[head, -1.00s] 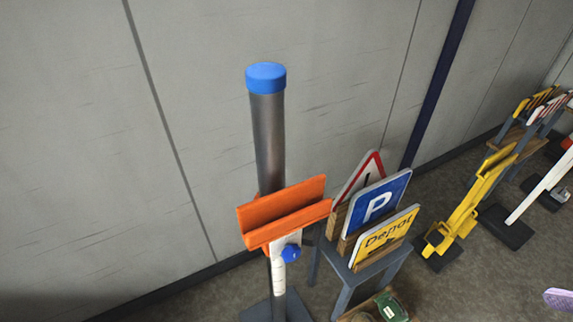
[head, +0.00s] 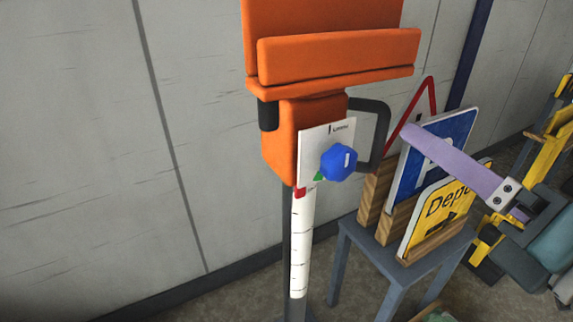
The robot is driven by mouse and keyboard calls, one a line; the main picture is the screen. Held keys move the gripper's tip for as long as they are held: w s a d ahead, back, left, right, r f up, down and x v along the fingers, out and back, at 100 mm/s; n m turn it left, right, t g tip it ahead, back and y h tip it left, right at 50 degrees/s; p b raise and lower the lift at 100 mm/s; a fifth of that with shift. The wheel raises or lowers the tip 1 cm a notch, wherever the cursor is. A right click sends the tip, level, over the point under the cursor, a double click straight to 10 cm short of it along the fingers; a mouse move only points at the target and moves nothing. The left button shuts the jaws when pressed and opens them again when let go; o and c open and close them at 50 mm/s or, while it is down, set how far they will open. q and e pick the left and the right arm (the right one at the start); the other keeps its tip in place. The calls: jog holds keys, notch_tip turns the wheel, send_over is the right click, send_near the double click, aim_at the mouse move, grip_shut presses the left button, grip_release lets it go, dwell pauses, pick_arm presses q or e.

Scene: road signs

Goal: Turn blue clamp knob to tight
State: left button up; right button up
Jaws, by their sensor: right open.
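The blue clamp knob (head: 337,163) sits on a white plate (head: 314,140) on the front of the orange clamp body (head: 283,130). A short white mark shows on its face. A small green mark and a red mark show beside and below the knob; the plate's lettering is too small to read. My right gripper (head: 455,166) is at the right, open and empty, apart from the knob. One long purple finger points left in front of the signs; the other finger is mostly hidden. My left gripper is not in view.
An orange holder (head: 335,50) tops the clamp, and a dark handle (head: 376,130) sticks out right of the knob. A white graduated post (head: 301,245) stands below. Signs, including a yellow one (head: 440,212), stand on a grey stand (head: 385,265) at right. The left side is free.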

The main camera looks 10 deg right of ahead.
aim_at(345, 168)
jog(key=a+f+n+y+b, duration=0.3)
jog(key=a+f+n+b, duration=0.1)
jog(key=f+n, duration=0.15)
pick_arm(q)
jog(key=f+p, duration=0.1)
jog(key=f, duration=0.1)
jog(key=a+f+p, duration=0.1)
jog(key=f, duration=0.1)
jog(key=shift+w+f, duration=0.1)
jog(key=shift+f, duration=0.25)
pick_arm(e)
jog(key=shift+g, duration=0.3)
jog(key=x, duration=1)
jog(key=shift+w+f, duration=0.1)
jog(key=shift+f, duration=0.15)
jog(key=shift+c, duration=0.2)
jog(key=c, duration=1.3)
jog(key=shift+c, duration=0.2)
